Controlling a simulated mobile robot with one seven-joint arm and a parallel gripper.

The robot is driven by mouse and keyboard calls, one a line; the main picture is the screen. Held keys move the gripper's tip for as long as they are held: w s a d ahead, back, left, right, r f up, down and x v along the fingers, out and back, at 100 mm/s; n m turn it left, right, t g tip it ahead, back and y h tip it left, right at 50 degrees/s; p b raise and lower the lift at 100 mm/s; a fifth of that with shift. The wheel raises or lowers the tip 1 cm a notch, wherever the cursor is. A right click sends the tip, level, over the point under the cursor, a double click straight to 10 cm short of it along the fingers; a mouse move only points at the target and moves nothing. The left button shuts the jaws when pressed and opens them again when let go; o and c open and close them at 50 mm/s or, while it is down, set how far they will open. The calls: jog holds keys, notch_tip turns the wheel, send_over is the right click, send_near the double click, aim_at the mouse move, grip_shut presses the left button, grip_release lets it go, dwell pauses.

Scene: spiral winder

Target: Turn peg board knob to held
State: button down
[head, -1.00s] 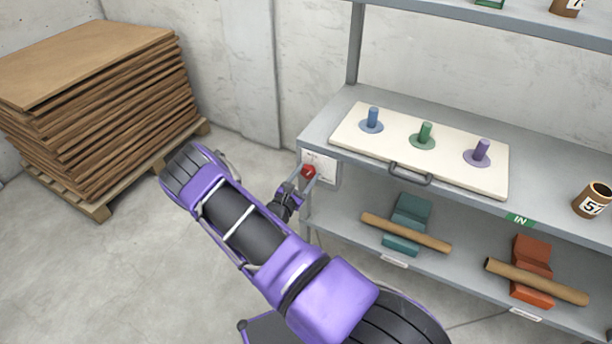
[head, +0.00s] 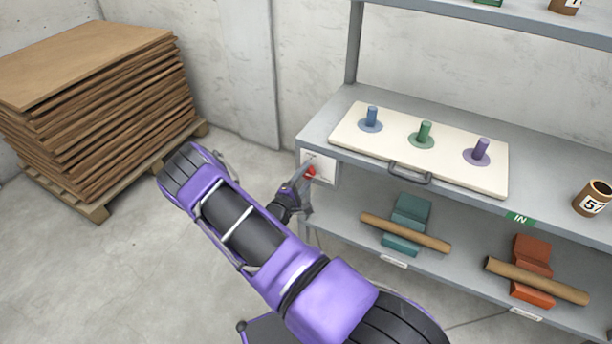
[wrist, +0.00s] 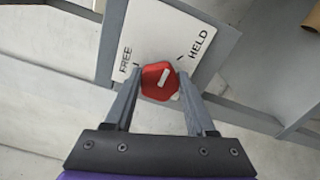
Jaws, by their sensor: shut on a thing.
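The red knob (wrist: 152,89) sits on a white plate (wrist: 186,20) marked FREE on the left and HELD on the right. The knob's white mark slants up and right, toward the HELD side. In the head view the knob (head: 310,172) is partly hidden by my gripper (head: 303,178), on the plate (head: 324,166) at the shelf's left end. In the wrist view my gripper (wrist: 157,76) is shut on the knob, one finger at each side. The white peg board (head: 375,153) lies on the shelf with blue, green and purple pegs.
The shelf's left post (head: 307,210) stands close to my gripper. A dark handle (head: 410,173) is at the peg board's front edge. Cardboard tubes (head: 405,233) rest on the lower shelf. A stack of brown boards (head: 90,110) stands at left, with clear floor between.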

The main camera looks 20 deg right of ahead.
jog(key=m, duration=0.5)
jog(key=shift+f, duration=0.15)
jog(key=shift+m, duration=0.4)
jog(key=shift+c, duration=1.1)
grip_release()
jog(key=v, duration=1.7)
jog(key=shift+a, duration=0.2)
jog(key=shift+s, duration=0.15)
